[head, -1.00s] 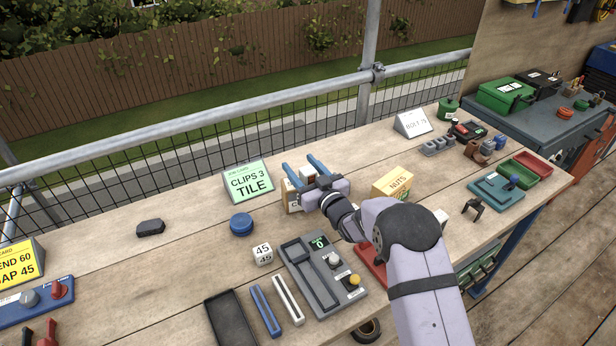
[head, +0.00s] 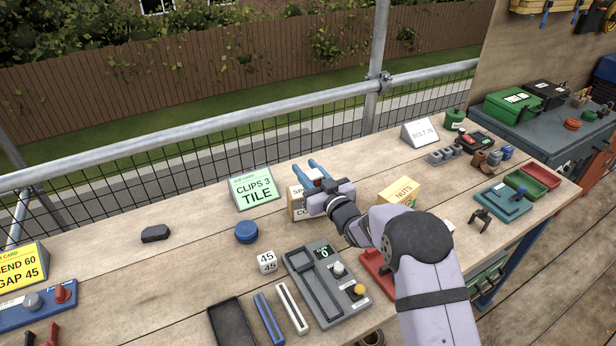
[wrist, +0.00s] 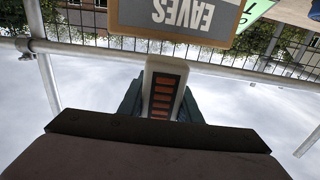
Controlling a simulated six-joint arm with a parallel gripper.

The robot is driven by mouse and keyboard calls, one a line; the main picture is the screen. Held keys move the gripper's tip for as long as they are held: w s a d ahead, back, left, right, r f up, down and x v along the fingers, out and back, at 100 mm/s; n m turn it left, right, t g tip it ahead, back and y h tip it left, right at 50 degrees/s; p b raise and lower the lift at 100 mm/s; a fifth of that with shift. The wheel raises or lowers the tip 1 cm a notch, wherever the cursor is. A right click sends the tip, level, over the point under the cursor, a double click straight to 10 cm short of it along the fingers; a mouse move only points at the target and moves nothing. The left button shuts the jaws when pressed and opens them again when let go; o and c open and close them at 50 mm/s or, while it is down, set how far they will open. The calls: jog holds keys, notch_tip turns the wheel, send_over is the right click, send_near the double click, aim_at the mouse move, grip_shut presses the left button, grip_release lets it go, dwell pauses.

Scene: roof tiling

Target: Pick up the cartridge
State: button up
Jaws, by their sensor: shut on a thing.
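The cartridge (wrist: 163,88) shows in the wrist view as a pale block with a dark panel of several orange-copper strips. My gripper (head: 305,166) is shut on it, with a blue finger on either side in the head view. The cartridge's lower part is hidden behind my gripper body in the wrist view. I cannot make it out clearly in the head view. A partly hidden lettered box (head: 296,206) stands by my gripper. In the wrist view, a grey panel marked EAVES (wrist: 178,14) appears upside down just beyond the cartridge.
A green CLIPS 3 TILE card (head: 254,189) stands left of my gripper, and a yellow NUTS box (head: 402,191) to the right. A grey control panel (head: 325,285), white 45 block (head: 267,262) and blue round tin (head: 246,232) are nearer. A mesh guardrail (head: 200,158) runs behind.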

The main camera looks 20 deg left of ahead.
notch_tip(320, 180, up, 8)
jog(key=b, duration=0.1)
jog(key=shift+r+b, duration=0.15)
jog(key=shift+b, duration=0.25)
jog(key=shift+a+b, duration=0.1)
jog(key=shift+b, duration=0.2)
jog(key=b+x, duration=0.2)
jog(key=b, duration=0.3)
jog(key=shift+w+a+r+b, duration=0.15)
jog(key=shift+w+a+b, duration=0.15)
jog(key=shift+b, duration=0.1)
notch_tip(320, 180, down, 10)
jog(key=shift+p, duration=0.45)
